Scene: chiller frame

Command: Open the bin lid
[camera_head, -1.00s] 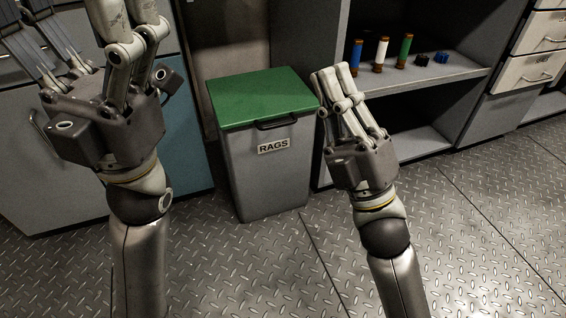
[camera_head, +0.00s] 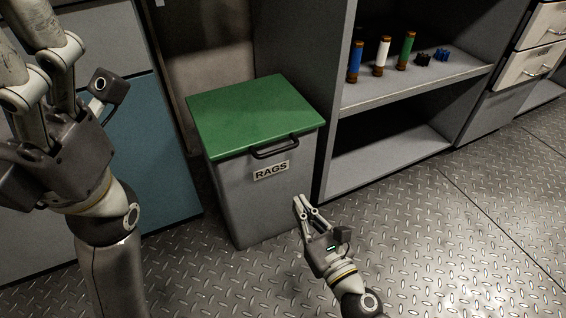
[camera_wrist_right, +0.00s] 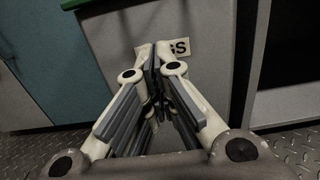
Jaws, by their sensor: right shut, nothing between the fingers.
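A grey bin (camera_head: 235,203) with a RAGS label (camera_head: 271,170) stands on the floor. Its green lid (camera_head: 255,112) is closed, with a black handle (camera_head: 275,148) at the front edge. My right gripper (camera_head: 303,203) is shut and empty, in front of the bin's lower right front, below the handle. In the right wrist view the shut fingers (camera_wrist_right: 155,55) point at the bin front (camera_wrist_right: 112,32) and cover part of the label (camera_wrist_right: 180,47). My left arm is at the left of the head view; its fingertips are out of frame.
A teal cabinet panel (camera_head: 160,150) is on the left. Drawers (camera_head: 530,68) are at the far right. Metal floor (camera_head: 430,230) is clear at the right.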

